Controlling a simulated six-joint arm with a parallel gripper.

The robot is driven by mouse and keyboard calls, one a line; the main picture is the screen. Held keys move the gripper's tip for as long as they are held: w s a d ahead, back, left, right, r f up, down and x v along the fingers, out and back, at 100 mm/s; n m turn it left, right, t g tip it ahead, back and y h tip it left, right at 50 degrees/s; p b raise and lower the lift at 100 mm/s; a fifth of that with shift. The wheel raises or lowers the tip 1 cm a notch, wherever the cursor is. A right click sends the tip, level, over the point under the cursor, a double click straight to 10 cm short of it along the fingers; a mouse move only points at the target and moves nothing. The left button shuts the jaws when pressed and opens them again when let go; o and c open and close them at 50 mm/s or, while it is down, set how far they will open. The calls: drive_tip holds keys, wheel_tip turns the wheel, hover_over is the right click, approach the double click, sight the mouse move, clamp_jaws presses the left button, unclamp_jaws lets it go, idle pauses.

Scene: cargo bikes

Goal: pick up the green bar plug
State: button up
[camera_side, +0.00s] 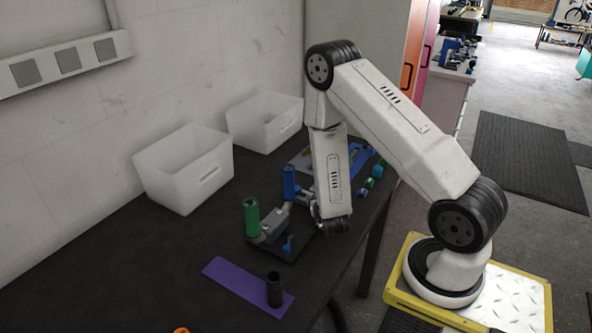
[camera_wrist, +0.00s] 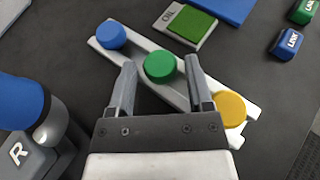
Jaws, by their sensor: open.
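The green bar plug (camera_wrist: 160,66) is a round green cap on a pale grey bar (camera_wrist: 137,47) in the wrist view. It sits between a blue plug (camera_wrist: 111,34) and a yellow plug (camera_wrist: 229,109) on the same bar. My gripper (camera_wrist: 160,64) is open, with one fingertip to the left of the green plug and one to the right. Gaps show between the plug and both fingers, and nothing is held. How far above the plug the fingertips are, I cannot tell. In the side view my arm hides the bar and its plugs.
A grey block with a green pad (camera_wrist: 191,24) lies beyond the bar. Blue (camera_wrist: 287,42) and green LINK blocks lie at right. White bins (camera_side: 185,170) stand along the wall.

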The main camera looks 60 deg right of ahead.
idle(0.4)
clamp_jaws()
drive_tip(key=shift+r, duration=0.15)
wheel_tip(320, 180, up, 10)
idle(1.0)
idle(0.7)
